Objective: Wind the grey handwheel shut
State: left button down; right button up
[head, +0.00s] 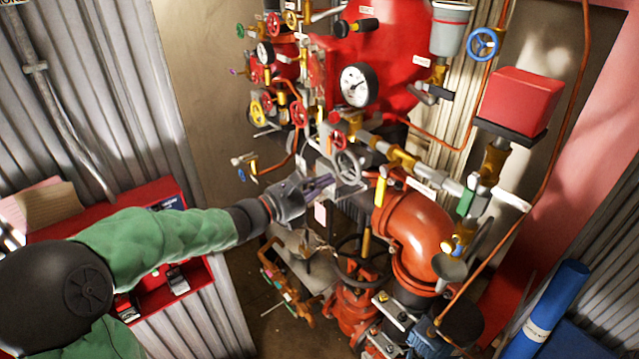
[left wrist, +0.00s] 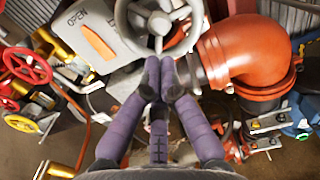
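The grey handwheel (head: 347,166) is a spoked ring on the red pipework, left of the thick orange pipe elbow. In the left wrist view its rim and hub (left wrist: 160,22) fill the top centre. My left gripper (head: 325,184) has purple fingers that reach to the lower left of the wheel. In the left wrist view the gripper's two long fingertips (left wrist: 160,65) lie close together at the wheel's lower rim. A third finger shows below them. Whether the fingers clamp the rim is not clear. My right gripper is not in view.
A grey plate (left wrist: 93,38) with lettering and an orange arrow sits beside the wheel. The orange elbow (head: 412,225) is close on the right. Small red and yellow handwheels and a gauge (head: 358,85) crowd above. A red case (head: 170,245) stands left, below my arm.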

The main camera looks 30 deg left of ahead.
aim_at(355, 176)
pick_arm(q)
jog(key=d, duration=0.1)
jog(key=d+r+b, duration=0.1)
jog(key=d, duration=0.1)
jog(key=s+d+r+b, duration=0.1)
jog(key=shift+d+r, duration=0.25)
jog(key=shift+d, duration=0.15)
jog(key=shift+b+x, duration=0.75)
jog(key=shift+x, duration=0.15)
dwell(0.6)
